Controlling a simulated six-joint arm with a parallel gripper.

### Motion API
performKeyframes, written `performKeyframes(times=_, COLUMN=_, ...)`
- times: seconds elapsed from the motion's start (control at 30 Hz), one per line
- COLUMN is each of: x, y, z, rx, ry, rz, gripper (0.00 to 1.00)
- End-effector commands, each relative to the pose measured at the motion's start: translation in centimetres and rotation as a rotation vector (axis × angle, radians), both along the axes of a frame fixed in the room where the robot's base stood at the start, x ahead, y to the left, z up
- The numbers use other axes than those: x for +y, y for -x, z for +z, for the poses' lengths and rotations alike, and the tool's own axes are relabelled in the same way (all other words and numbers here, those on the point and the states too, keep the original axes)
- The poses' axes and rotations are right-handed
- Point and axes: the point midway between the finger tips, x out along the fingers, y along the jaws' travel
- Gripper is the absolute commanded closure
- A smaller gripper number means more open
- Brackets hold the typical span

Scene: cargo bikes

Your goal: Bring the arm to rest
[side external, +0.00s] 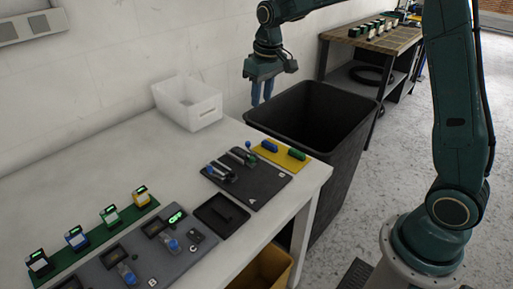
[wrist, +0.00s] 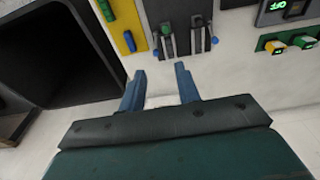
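My gripper (side external: 262,94) hangs from my raised arm, fingers pointing down, above the back right part of the white table (side external: 120,150). It is to the right of the white bin and beside the black bin's left rim. In the wrist view my gripper (wrist: 160,76) has its two blue fingers apart with nothing between them. It touches nothing that I can see.
A large black bin (side external: 348,150) stands right of the table, and a white bin (side external: 188,103) stands at the wall. The table holds a yellow plate (side external: 286,160), a black plate (side external: 262,190), a black tray (side external: 213,222) and a grey panel (side external: 185,262).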

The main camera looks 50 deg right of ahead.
Motion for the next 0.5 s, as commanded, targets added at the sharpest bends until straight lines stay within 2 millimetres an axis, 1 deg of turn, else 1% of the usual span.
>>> performKeyframes(times=0.03, x=0.3, y=1.0, z=1.1, rx=-0.016, ry=0.001, rz=0.001, gripper=0.67)
performKeyframes(times=0.2, x=1.0, y=4.2, z=3.7, rx=-0.056, ry=0.002, rz=0.001, gripper=0.67)
performKeyframes(times=0.5, x=2.1, y=10.3, z=7.0, rx=-0.128, ry=0.003, rz=0.001, gripper=0.67)
